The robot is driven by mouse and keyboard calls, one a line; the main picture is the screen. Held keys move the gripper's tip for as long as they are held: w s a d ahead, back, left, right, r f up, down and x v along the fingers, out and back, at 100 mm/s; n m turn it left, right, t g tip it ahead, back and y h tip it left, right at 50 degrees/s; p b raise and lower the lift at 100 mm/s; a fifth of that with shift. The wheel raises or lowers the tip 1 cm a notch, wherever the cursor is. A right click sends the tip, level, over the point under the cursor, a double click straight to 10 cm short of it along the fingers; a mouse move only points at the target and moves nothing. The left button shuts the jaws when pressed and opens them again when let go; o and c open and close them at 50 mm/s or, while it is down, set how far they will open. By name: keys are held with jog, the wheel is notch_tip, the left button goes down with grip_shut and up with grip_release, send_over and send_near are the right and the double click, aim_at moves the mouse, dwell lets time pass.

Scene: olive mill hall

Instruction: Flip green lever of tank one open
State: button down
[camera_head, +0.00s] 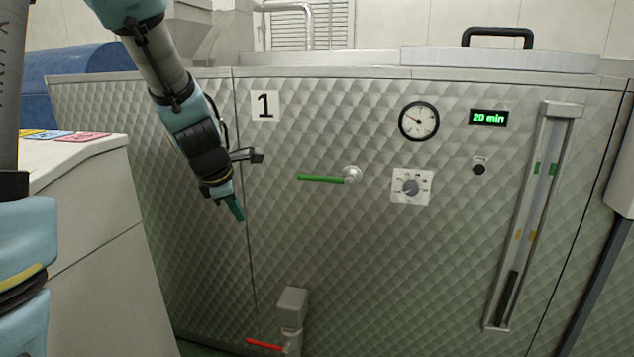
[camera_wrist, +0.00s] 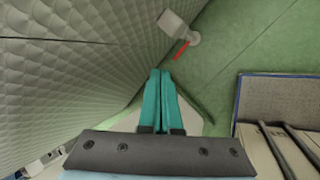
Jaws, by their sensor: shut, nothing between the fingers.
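The green lever (camera_head: 321,179) is on the quilted metal front of tank one. It lies horizontal, pointing left from its round pivot (camera_head: 351,174). A plate with the number 1 (camera_head: 265,105) is above and left of it. My gripper (camera_head: 236,209) is to the left of the lever and a little lower, apart from it, pointing down. Its teal fingers (camera_wrist: 160,100) are shut with nothing between them in the wrist view. The green lever does not show in the wrist view.
A red lever (camera_head: 265,344) on a low outlet (camera_head: 291,306) is below; it also shows in the wrist view (camera_wrist: 181,49). A white cabinet (camera_head: 85,220) stands at the left.

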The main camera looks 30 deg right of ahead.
aim_at(324, 179)
jog(key=w+d+r+n+t+h, duration=0.1)
jog(key=d+r+n+h, duration=0.1)
jog(key=d+n, duration=0.9)
jog(key=d+r, duration=0.1)
jog(key=d, duration=0.5)
jog(key=shift+d+r+n+t+p, duration=0.2)
jog(key=shift+n+t+p, duration=0.1)
jog(key=shift+n+p, duration=0.1)
jog(key=shift+w+f, duration=0.1)
jog(key=w+d+f+p, duration=0.1)
jog(key=w+d+f, duration=0.3)
jog(key=w+d, duration=0.1)
jog(key=shift+w+d, duration=0.4)
jog(key=shift+w, duration=0.2)
jog(key=shift+r, duration=0.15)
